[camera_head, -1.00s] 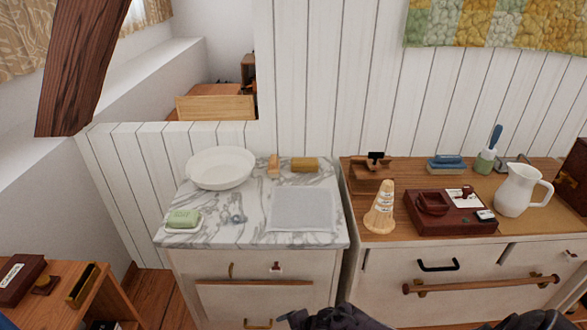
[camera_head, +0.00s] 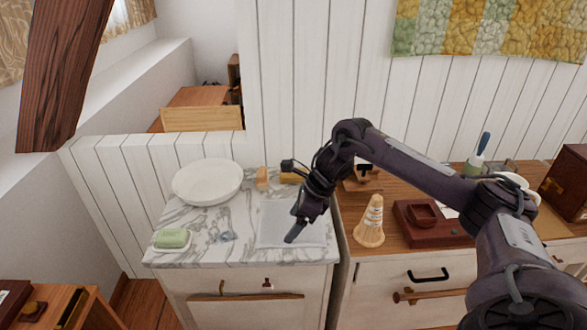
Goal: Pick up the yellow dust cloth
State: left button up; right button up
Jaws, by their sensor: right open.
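The yellow dust cloth (camera_head: 289,178) is a small mustard-yellow folded bundle at the back of the marble-topped cabinet, against the white board wall. My right gripper (camera_head: 294,234) hangs over the grey mat on that cabinet, fingers pointing down, in front of the cloth and apart from it. It is open and holds nothing visible. My right wrist hides the right part of the cloth. My left gripper is not in view.
The marble top (camera_head: 205,217) also bears a white basin (camera_head: 207,181), a wooden block (camera_head: 262,178), green soap (camera_head: 172,238), a small grey item (camera_head: 227,237) and the grey mat (camera_head: 275,222).

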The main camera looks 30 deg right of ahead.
aim_at(292, 178)
jog(key=i+l, duration=1.1)
